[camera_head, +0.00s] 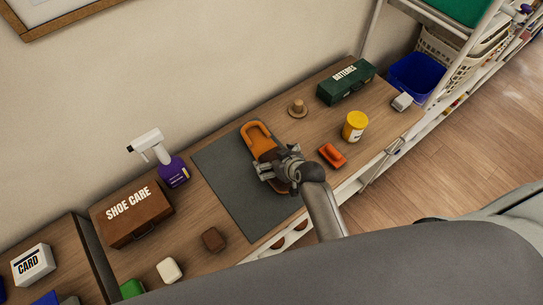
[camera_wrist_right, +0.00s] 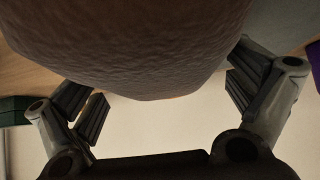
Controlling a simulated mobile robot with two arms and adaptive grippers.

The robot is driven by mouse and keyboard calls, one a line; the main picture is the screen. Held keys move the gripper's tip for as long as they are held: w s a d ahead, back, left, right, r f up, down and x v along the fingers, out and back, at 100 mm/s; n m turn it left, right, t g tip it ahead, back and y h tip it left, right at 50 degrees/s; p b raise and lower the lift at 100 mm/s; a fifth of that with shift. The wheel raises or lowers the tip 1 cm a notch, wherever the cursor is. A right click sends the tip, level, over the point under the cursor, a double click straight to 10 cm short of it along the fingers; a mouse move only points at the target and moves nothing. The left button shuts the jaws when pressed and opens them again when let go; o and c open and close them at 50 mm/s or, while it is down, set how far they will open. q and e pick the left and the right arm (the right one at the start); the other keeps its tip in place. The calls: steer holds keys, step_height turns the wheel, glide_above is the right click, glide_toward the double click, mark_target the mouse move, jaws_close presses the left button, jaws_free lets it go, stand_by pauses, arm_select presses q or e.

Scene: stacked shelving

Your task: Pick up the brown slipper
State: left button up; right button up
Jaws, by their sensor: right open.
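The slipper (camera_head: 262,146), orange-brown with a bright orange rim at its far end, lies on the dark grey mat (camera_head: 222,183). My right gripper (camera_head: 272,176) is over its near end and hides that part. In the right wrist view a large brown, leathery surface (camera_wrist_right: 130,50), apparently the slipper, fills the top and reaches between the two spread fingers (camera_wrist_right: 165,90). The fingers stand apart, and I cannot tell whether either touches it. My left gripper is not in view.
Right of the mat are an orange brush-like item (camera_head: 332,155), a yellow tub (camera_head: 355,126), a brown peg (camera_head: 298,108) and a green batteries box (camera_head: 346,83).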

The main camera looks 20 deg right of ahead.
steer(key=shift+x, duration=0.75)
steer(key=shift+c, duration=0.3)
steer(key=c, duration=0.7)
steer(key=shift+c, duration=1)
steer(key=shift+r, duration=0.2)
